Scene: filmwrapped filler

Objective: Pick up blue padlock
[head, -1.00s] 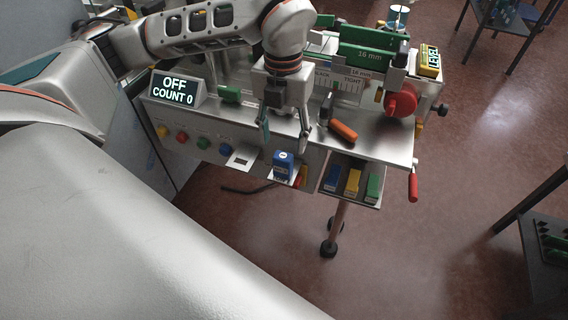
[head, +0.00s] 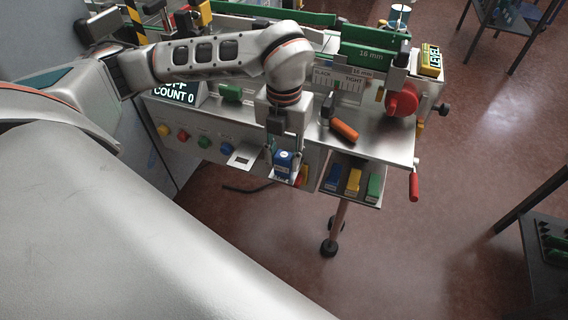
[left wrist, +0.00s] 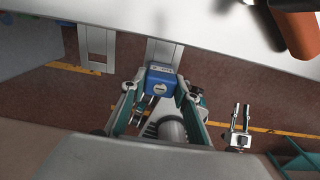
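The blue padlock (head: 283,164) rests on the small metal ledge (head: 297,181) at the front of the machine. It also shows in the left wrist view (left wrist: 160,84). My left gripper (head: 284,160) points down over it, with one finger on each side. In the left wrist view the gripper (left wrist: 158,92) is open. A gap shows between the left finger and the padlock; on the right side I cannot tell whether it touches. The padlock's lower part is partly hidden in the wrist view. My right gripper is not recognisable in either view.
An orange handle (head: 344,131) lies on the metal top above. A square-holed plate (head: 242,158) sticks out at left.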

